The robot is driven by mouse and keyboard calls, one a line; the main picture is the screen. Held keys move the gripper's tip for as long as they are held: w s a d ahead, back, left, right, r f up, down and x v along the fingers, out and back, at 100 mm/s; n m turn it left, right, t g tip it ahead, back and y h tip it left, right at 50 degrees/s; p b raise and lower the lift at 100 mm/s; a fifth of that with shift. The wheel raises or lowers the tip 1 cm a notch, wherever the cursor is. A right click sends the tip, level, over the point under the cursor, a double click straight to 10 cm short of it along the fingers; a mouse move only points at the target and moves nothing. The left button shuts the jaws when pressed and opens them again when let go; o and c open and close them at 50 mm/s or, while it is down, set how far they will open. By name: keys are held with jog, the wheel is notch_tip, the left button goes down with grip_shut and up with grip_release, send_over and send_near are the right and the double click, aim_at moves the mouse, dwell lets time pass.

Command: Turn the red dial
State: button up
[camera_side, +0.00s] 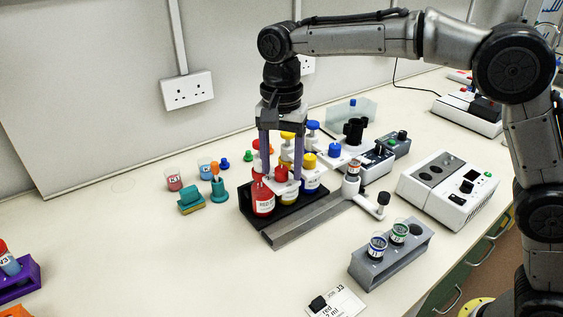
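The fingers look clear of the dial, but contact cannot be told for sure. Part of the red bottle's top is hidden behind the left finger.
A yellow dial (309,160) and a blue dial (334,149) sit close by to the right. Coloured tops (287,136) rise behind. A grey rail (310,222) runs in front of the rack. A tube rack (391,258) stands front right.

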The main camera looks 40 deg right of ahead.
grip_shut()
jog(key=shift+n, duration=0.4)
jog(key=n, duration=0.3)
jog(key=shift+n, duration=0.4)
jog(key=n, duration=0.3)
jog(key=shift+n, duration=0.3)
jog(key=n, duration=0.3)
jog(key=shift+n, duration=2.3)
